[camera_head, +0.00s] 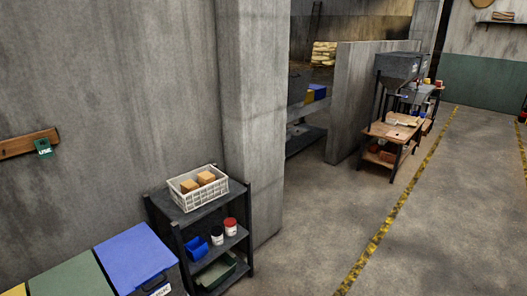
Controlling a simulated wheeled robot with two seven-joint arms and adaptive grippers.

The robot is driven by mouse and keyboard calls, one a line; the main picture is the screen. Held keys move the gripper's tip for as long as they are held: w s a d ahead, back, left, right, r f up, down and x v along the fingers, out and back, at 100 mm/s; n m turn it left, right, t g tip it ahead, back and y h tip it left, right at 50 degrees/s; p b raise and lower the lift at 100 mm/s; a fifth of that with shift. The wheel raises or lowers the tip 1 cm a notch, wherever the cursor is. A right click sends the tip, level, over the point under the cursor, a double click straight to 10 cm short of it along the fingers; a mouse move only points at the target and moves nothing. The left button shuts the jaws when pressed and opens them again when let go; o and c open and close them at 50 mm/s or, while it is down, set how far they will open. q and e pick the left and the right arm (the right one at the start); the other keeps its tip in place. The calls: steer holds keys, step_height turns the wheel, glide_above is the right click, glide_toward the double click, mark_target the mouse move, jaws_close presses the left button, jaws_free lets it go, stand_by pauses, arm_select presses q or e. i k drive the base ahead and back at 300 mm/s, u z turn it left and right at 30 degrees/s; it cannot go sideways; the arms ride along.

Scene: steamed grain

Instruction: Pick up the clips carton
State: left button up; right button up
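The crate stands on the top of a dark metal shelf (213,202) against the wall. No label is readable on either carton, so I cannot tell which, if any, is the clips carton. Neither of my grippers is in view.
Lower shelves hold a blue bin (197,248), two small tubs and a green tray (216,272). Lidded bins, one blue (135,258), stand at lower left. A concrete pillar (253,120) rises behind the shelf. The floor (320,235) to the right is clear. A wooden workbench (393,131) stands farther back.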

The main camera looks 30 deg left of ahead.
mark_target(187, 187)
steer(key=u, duration=0.1)
steer(key=i, duration=1.7)
steer(key=u, duration=1.1)
steer(key=i, duration=1.05)
steer(key=u, duration=1)
